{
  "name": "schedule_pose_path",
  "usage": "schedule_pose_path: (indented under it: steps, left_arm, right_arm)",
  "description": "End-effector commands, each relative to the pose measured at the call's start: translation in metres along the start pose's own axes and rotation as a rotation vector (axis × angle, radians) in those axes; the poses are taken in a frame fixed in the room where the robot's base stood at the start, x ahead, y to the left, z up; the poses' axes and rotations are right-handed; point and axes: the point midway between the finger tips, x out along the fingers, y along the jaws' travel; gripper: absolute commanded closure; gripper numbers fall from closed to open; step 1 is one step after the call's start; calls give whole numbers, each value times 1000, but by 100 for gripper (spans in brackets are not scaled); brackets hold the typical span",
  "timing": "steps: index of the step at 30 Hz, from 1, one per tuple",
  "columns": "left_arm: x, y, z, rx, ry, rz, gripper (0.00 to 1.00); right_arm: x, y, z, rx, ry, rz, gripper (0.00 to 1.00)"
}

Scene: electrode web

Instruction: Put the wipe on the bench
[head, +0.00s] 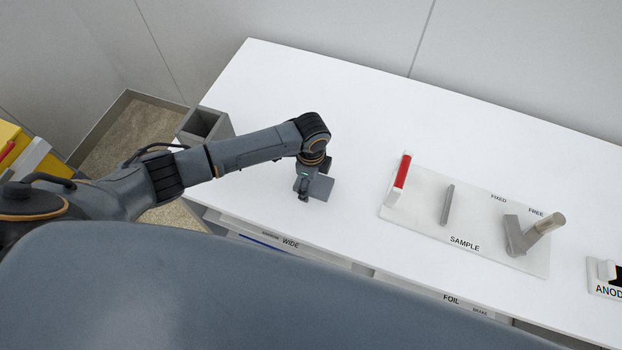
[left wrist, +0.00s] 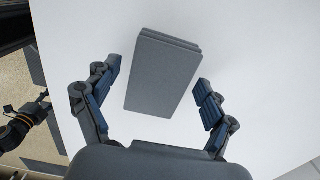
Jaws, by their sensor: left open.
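The wipe is a grey folded rectangular pad (head: 322,187) on the white bench (head: 300,90), left of its middle. In the left wrist view the wipe (left wrist: 165,70) looks flat over the bench top; I cannot tell whether it lies fully on the surface. My left gripper (head: 308,188) points down at it. In the left wrist view its fingers (left wrist: 157,80) are open, one on each side of the wipe, with white gaps between the fingers and the wipe. My right gripper is not in view.
A grey open bin (head: 204,123) stands at the bench's left end. To the right is a white SAMPLE board (head: 425,225) with a red-handled piece (head: 403,170), a grey bar (head: 447,204) and a clamp-like grey part (head: 520,238). The bench behind the wipe is clear.

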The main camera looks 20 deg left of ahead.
Motion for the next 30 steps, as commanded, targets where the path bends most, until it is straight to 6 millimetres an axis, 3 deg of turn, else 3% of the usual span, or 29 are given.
schedule_pose_path:
  steps: [5, 18, 24, 30]
  left_arm:
    - [-19, -2, 0, 1, 2, -4, 16]
    - [-106, -2, 0, 0, 2, -3, 16]
    - [-122, -1, 0, 0, 1, 0, 16]
    - [-123, 0, 0, -1, 0, 0, 16]
  right_arm:
    - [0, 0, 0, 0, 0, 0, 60]
    - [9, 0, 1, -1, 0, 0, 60]
    - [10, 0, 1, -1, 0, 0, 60]
    - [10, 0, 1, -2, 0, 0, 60]
